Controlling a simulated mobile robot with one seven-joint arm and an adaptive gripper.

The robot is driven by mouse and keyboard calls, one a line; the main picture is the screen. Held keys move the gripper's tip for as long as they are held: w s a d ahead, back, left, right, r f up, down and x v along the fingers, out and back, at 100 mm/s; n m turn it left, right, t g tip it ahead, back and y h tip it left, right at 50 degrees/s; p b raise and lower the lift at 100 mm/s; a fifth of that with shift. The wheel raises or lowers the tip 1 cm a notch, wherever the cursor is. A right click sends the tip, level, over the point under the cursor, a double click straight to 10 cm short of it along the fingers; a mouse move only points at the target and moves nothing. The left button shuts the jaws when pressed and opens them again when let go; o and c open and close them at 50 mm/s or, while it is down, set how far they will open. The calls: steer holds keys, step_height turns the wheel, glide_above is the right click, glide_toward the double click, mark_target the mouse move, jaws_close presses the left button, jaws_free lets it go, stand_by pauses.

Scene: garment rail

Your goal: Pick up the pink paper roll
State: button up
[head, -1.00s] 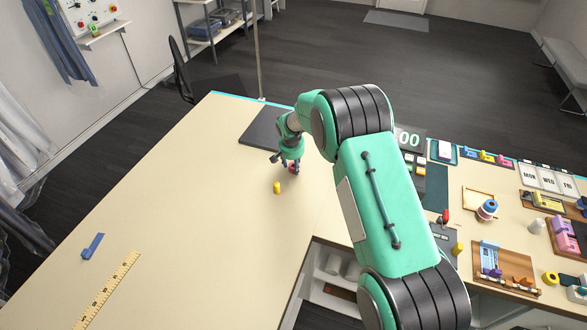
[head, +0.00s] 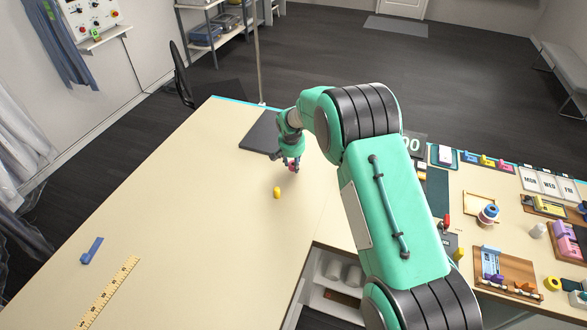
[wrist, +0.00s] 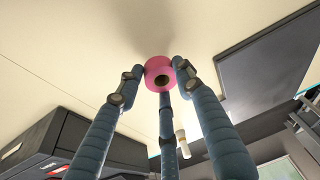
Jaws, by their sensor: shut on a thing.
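The pink paper roll (wrist: 158,72) shows in the wrist view with its brown core facing the camera. The blue-grey fingers of my gripper (wrist: 161,80) close in around it from the left, right and below, and their tips touch it. In the head view my gripper (head: 290,163) points down over the beige table (head: 215,190), and a bit of the pink roll (head: 292,168) shows among the fingertips. I cannot tell whether the roll is clear of the tabletop.
A small yellow object (head: 277,192) stands just in front of my gripper. A dark mat (head: 260,135) lies behind it. A blue piece (head: 91,250) and a yellow ruler (head: 108,293) lie at the left front. The right side is crowded with trays and spools. The table's left middle is clear.

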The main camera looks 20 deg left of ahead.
steer(key=s+d, duration=0.3)
steer(key=s, duration=0.1)
steer(key=s+d+r, duration=0.1)
steer(key=s+d, duration=0.1)
steer(key=s, duration=0.3)
steer(key=s+d+b, duration=0.1)
steer(key=s+d, duration=0.2)
steer(key=s, duration=0.1)
steer(key=shift+s+d+r, duration=0.15)
steer(key=shift+s+d, duration=0.1)
steer(key=shift+d, duration=0.1)
steer(key=shift+c, duration=0.5)
